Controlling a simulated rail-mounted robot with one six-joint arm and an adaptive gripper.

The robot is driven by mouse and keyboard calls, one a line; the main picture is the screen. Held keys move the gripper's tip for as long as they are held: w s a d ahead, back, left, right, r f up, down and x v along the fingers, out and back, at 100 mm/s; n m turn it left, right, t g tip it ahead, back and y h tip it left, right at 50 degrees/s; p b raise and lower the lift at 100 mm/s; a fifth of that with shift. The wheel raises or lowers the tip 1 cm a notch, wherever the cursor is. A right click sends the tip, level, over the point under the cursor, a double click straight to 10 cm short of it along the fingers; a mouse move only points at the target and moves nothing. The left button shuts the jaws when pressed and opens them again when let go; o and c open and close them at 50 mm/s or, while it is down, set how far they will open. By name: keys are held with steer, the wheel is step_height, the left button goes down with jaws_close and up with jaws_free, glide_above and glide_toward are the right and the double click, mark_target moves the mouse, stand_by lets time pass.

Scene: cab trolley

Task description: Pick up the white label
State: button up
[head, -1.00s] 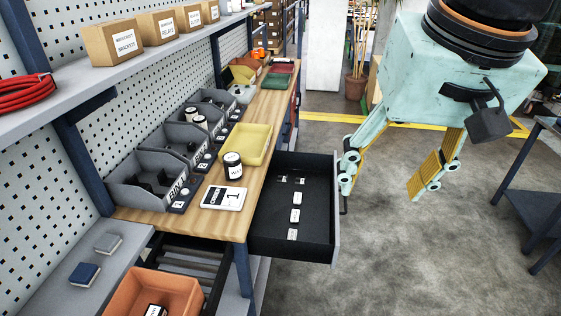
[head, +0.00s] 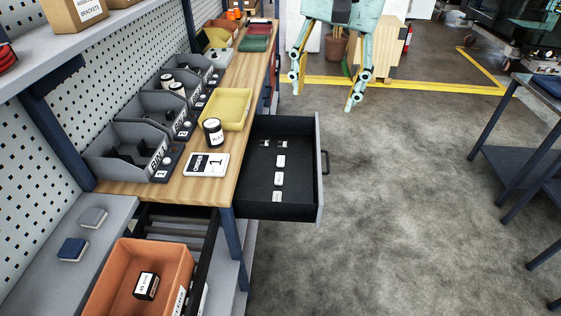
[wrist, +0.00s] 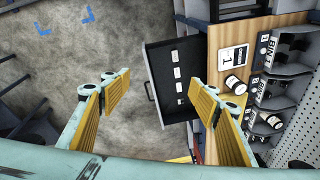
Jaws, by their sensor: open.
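Several small white pieces lie in the open dark drawer (head: 258,205): a white label piece (head: 281,161) in the middle, another white piece (head: 279,178) nearer, and one (head: 277,196) at the near end. Two smaller pale items lie farther back. I cannot tell which is the white label. The wrist view shows white pieces (wrist: 177,73) in a row in the drawer. My gripper (head: 325,92) is open and empty, above the floor beyond the drawer in the head view. In the wrist view my gripper (wrist: 163,88) has its fingers spread wide, with the drawer partly between them.
The wooden bench (head: 200,190) holds a white card (head: 207,164), a black jar (head: 213,132), a yellow tray (head: 222,107) and grey bins (head: 125,160). An orange bin (head: 125,270) stands at front left. A dark table (head: 520,160) is at right. Floor between is clear.

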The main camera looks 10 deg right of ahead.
steer(key=w+f+m, duration=0.4)
steer(key=w+f, duration=0.1)
steer(key=w, duration=0.8)
steer(key=m+g+p, duration=0.1)
steer(key=m+g, duration=0.2)
steer(key=m, duration=0.7)
glide_above(280, 161)
step_height(280, 161, down, 37)
steer(key=shift+r, duration=0.2)
steer(key=shift+f, duration=0.1)
steer(key=shift+w+f, duration=0.1)
steer(key=shift+f, duration=4.1)
steer(key=shift+f, duration=0.1)
